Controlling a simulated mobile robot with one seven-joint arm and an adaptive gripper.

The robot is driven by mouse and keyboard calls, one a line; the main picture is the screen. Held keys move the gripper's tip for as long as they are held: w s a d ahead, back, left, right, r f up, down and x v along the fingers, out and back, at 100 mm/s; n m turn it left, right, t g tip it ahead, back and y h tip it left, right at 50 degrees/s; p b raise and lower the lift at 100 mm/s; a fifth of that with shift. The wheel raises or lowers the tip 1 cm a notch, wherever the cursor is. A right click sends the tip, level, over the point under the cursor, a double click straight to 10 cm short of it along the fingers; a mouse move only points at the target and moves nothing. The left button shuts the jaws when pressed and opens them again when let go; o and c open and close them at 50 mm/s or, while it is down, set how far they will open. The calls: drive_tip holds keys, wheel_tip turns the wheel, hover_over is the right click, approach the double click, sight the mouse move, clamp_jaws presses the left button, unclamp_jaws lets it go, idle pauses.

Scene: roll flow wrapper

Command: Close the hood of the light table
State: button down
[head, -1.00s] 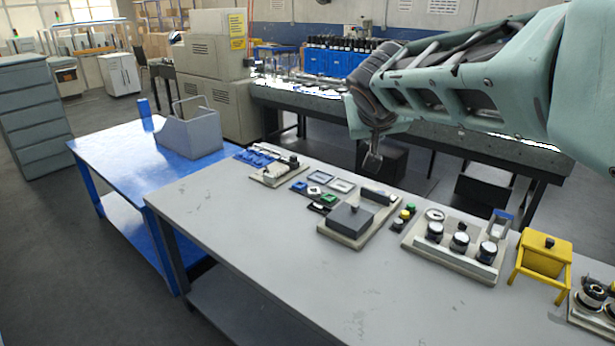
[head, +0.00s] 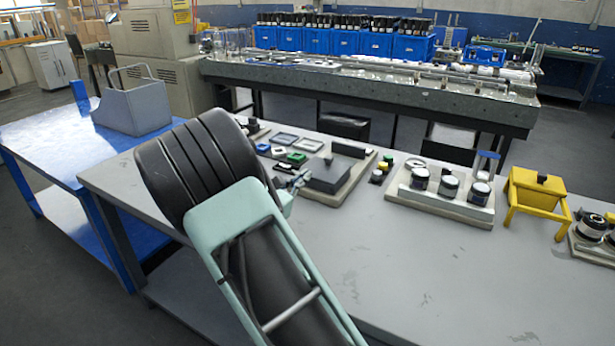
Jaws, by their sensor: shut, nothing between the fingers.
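No part is plainly marked as the light table's hood. A dark grey box-shaped cover with a small knob (head: 329,174) sits on a beige base (head: 352,187) on the grey workbench. A yellow box with a black knob (head: 537,188) stands on legs further right. I cannot tell from this view which of them is the hood. My gripper (head: 297,181) is just left of the dark grey cover, small and partly hidden behind my arm. It looks shut and empty. I cannot tell whether it touches the cover.
A beige holder with several black-and-white jars (head: 440,198) lies between cover and yellow box. Small trays (head: 285,138) lie behind my gripper. My arm hides part of the bench's left side. The bench's front right (head: 450,280) is clear. A blue table (head: 60,165) adjoins at left.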

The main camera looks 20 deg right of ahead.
sight(326, 160)
drive_tip(key=f+n, duration=0.1)
drive_tip(key=f, duration=0.1)
drive_tip(key=a+f+n+t, duration=0.1)
drive_tip(key=shift+w+a+f+n+b, duration=0.1)
drive_tip(key=shift+w+n+b, duration=0.2)
drive_tip(key=shift+w+b, duration=0.1)
drive_tip(key=shift+w, duration=0.2)
drive_tip(key=b+x, duration=0.1)
drive_tip(key=x, duration=1.2)
drive_tip(key=shift+w+d, duration=0.25)
drive_tip(key=b+x, duration=0.2)
drive_tip(key=x, duration=1)
drive_tip(key=shift+w+d+f, duration=0.1)
drive_tip(key=shift+w+f, duration=0.05)
drive_tip(key=shift+w, duration=0.1)
drive_tip(key=shift+w+d, duration=0.15)
drive_tip(key=shift+r, duration=0.25)
